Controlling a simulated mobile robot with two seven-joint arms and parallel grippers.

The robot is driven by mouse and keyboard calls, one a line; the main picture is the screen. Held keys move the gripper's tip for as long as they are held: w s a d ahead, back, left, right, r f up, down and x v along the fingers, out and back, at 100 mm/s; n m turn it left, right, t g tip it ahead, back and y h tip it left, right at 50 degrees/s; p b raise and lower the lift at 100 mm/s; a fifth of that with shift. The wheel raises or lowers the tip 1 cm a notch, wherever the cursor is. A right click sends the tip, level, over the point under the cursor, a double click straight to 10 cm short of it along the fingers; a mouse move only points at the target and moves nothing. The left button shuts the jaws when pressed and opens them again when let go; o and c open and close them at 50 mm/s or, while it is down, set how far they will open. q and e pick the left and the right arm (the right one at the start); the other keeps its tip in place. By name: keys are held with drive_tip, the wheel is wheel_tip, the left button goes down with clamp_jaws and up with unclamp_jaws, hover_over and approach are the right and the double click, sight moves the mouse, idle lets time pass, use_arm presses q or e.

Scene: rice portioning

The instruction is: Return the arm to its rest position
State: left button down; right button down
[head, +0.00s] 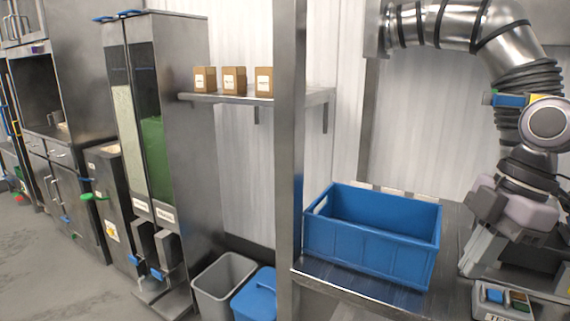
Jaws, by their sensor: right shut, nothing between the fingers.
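My right arm comes down at the right edge of the head view, bent at the elbow. Its gripper (472,264) points down and to the left, just right of the blue crate and above the steel counter. The gripper is shut and holds nothing that I can see. My left gripper is not in view.
An empty-looking blue crate (370,257) stands on the steel counter (375,297). A device with coloured buttons (508,300) sits at the lower right. A steel post (290,130) rises left of the crate. Grain dispensers (190,130), a grey bin (222,286) and a blue bin (257,297) stand further left.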

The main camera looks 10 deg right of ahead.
wheel_tip(320, 180, down, 21)
drive_tip(key=w+m+t+y+p, duration=0.2)
drive_tip(key=m+t+y, duration=0.2)
drive_tip(key=m+t, duration=0.75)
drive_tip(key=s+a+f+m+g+h, duration=0.1)
drive_tip(key=s+a+f+h, duration=0.1)
drive_tip(key=s+a+f, duration=0.3)
drive_tip(key=s+a+f+m+h+p, duration=0.1)
drive_tip(key=s+a+f, duration=0.4)
drive_tip(key=f, duration=0.5)
drive_tip(key=shift+s+a+f+m+g+h, duration=0.25)
drive_tip(key=shift+a+m+g+h, duration=0.15)
drive_tip(key=shift+a+h, duration=0.75)
